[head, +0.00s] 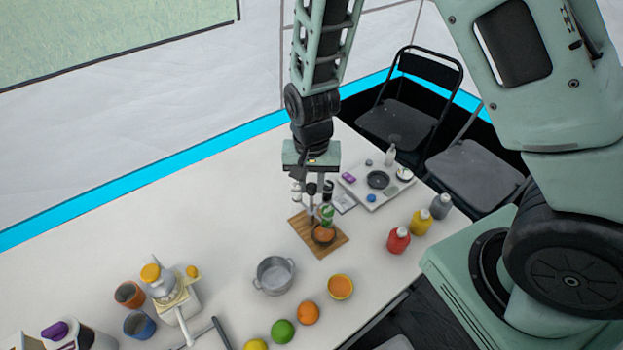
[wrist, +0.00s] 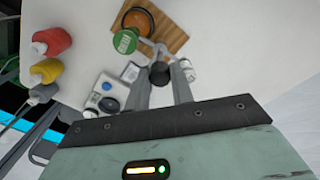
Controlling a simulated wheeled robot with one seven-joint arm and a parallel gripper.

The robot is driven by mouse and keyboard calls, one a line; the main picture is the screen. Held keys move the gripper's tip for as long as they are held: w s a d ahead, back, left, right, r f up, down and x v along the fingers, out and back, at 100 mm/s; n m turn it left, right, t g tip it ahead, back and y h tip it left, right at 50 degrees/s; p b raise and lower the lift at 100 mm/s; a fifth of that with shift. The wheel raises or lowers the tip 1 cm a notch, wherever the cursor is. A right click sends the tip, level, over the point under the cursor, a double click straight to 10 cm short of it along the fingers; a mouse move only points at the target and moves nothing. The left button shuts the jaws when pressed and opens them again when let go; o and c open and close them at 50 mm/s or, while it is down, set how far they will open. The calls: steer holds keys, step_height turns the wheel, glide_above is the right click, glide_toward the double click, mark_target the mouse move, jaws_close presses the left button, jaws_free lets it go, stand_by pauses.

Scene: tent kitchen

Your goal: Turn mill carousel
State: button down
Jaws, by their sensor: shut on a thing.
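The mill carousel stands on the white table, with several small mills around a central post. A green-topped mill (head: 327,213) hangs at its front, over a brown bowl (head: 324,235) on a wooden board (head: 303,226). A pale mill (head: 296,190) is at the left and a dark one at the right. My gripper (head: 316,192) points down over the carousel. In the wrist view, its fingers (wrist: 160,76) are shut on the dark round knob (wrist: 159,72) at the carousel's top. The green mill (wrist: 125,41) also shows there, partly over the bowl. The post is mostly hidden.
A white tray (head: 362,196) stands right of the carousel. Red (head: 398,240), yellow (head: 421,222) and grey bottles stand near the table edge. A metal pot (head: 273,275), an orange bowl (head: 341,287), fruit and a juicer (head: 170,290) are nearer and left. The table's far left is clear.

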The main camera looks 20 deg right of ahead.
steer(key=shift+m, duration=0.7)
steer(key=c, duration=1.2)
jaws_free()
step_height(320, 180, up, 18)
steer(key=shift+f, duration=0.25)
